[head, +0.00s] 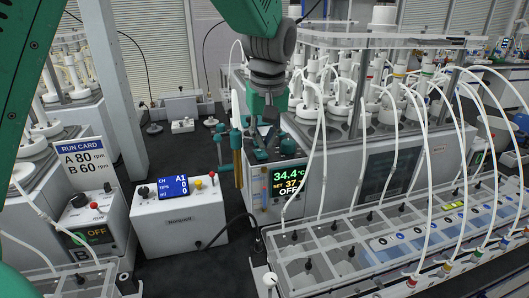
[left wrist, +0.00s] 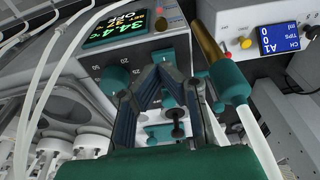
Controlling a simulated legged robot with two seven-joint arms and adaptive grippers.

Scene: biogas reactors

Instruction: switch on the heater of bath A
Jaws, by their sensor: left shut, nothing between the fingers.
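The heater unit of bath A (head: 290,185) stands at centre in the head view. Its display (head: 289,180) reads 34.4 °C, a set value of about 37, and OFF. In the left wrist view the same display (left wrist: 115,25) is tilted at the top left. My left gripper (head: 264,128) points down over the unit's top left; its fingers are shut and empty. In the left wrist view its fingertips (left wrist: 160,72) converge just in front of a teal part marked I (left wrist: 166,94), partly hidden by the fingers. I cannot tell whether they touch. My right gripper is not in view.
A brass tube (head: 238,168) with teal fittings stands close left of the gripper. A white box with a blue display (head: 174,186) is further left. White hoses (head: 322,130) hang right of the unit. A second control box (head: 95,232) reading OFF is at far left.

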